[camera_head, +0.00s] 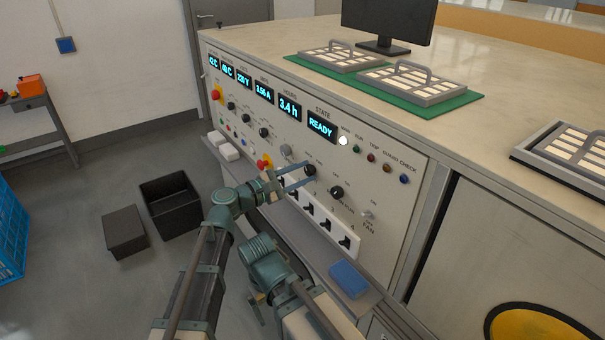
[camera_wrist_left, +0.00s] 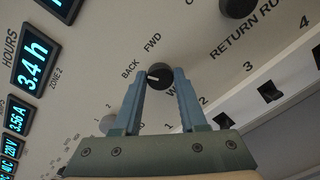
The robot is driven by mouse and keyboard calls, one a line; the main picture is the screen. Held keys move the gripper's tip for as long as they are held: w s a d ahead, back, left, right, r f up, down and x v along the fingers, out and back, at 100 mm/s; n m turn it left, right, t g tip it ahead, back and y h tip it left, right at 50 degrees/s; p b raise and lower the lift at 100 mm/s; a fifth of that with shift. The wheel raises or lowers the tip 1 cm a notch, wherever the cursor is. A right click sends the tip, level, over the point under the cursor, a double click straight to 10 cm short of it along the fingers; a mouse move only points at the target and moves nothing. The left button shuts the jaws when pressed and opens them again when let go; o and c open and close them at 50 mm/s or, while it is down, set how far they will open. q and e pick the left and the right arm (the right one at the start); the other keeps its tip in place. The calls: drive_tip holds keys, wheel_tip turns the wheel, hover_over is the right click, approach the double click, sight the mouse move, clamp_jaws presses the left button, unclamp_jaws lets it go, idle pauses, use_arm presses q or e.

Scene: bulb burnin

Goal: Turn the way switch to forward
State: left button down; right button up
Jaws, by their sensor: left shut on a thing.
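The way switch is a round black knob with a white mark, labelled BACK and FWD, on the panel in the left wrist view (camera_wrist_left: 160,70). Its white mark points left, on the BACK side rather than up at FWD. In the head view the knob (camera_head: 310,169) is partly covered by my fingers. My left gripper (camera_head: 308,172) reaches the panel with its two blue-grey fingers on either side of the knob, shut on it. My right gripper (camera_head: 258,302) is low in front of the bench, and its fingers are not clear.
Another black knob (camera_head: 336,192) sits close to the right of the way switch. A white strip of black switches (camera_head: 325,222) lies just below, above a ledge with a blue block (camera_head: 348,279). The READY display (camera_head: 321,127) is above.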

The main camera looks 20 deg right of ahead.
use_arm(q)
drive_tip(key=m, duration=0.5)
drive_tip(key=shift+s+m, duration=0.1)
drive_tip(key=shift+m, duration=0.3)
drive_tip(key=m, duration=0.5)
drive_tip(key=shift+f, duration=0.1)
drive_tip(key=shift+m, duration=0.3)
drive_tip(key=shift+c, duration=2.2)
unclamp_jaws()
drive_tip(key=v, duration=1.3)
drive_tip(key=shift+a, duration=0.4)
